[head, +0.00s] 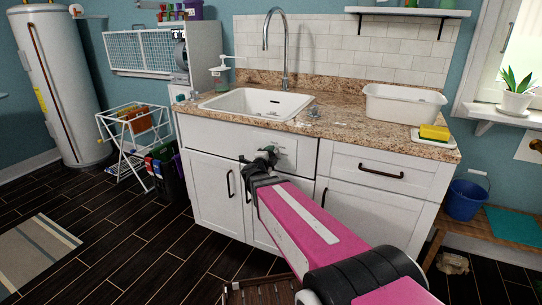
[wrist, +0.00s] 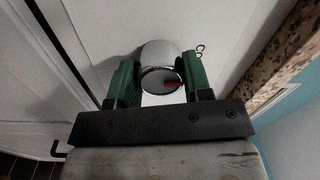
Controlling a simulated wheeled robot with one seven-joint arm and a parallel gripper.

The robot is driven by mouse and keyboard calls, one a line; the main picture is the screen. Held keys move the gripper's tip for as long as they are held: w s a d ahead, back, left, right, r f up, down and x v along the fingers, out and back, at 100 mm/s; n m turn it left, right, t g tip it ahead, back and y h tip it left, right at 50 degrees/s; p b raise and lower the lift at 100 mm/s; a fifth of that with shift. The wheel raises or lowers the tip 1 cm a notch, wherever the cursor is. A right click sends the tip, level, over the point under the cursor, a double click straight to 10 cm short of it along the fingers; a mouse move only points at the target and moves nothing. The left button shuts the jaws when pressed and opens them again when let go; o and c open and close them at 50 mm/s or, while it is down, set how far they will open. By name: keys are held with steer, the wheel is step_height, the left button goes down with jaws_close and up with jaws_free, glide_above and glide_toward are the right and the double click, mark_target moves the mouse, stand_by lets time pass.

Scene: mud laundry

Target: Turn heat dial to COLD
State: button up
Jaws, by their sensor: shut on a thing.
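The heat dial (wrist: 159,52) is a round chrome knob on a white panel in the wrist view. A short red mark shows on its face, pointing to the right in that view. My gripper (wrist: 160,82) has its two green fingers shut on the dial, one on each side. In the head view my gripper (head: 262,158) is at the white cabinet front (head: 299,150) below the sink, and it hides the dial there. A small dark curled marking (wrist: 200,50) shows on the panel beside the dial. I cannot read a COLD label.
Above the panel is a granite counter (head: 345,128) with a white sink (head: 235,104), a tub (head: 403,104) and a yellow sponge (head: 434,132). A drying rack (head: 128,145) stands left of the cabinet. A blue bucket (head: 464,200) is on the bench at right.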

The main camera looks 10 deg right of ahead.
steer(key=o, duration=0.9)
steer(key=shift+s+a, duration=0.1)
steer(key=v, duration=1)
steer(key=shift+s+a, duration=0.15)
steer(key=shift+s, duration=0.15)
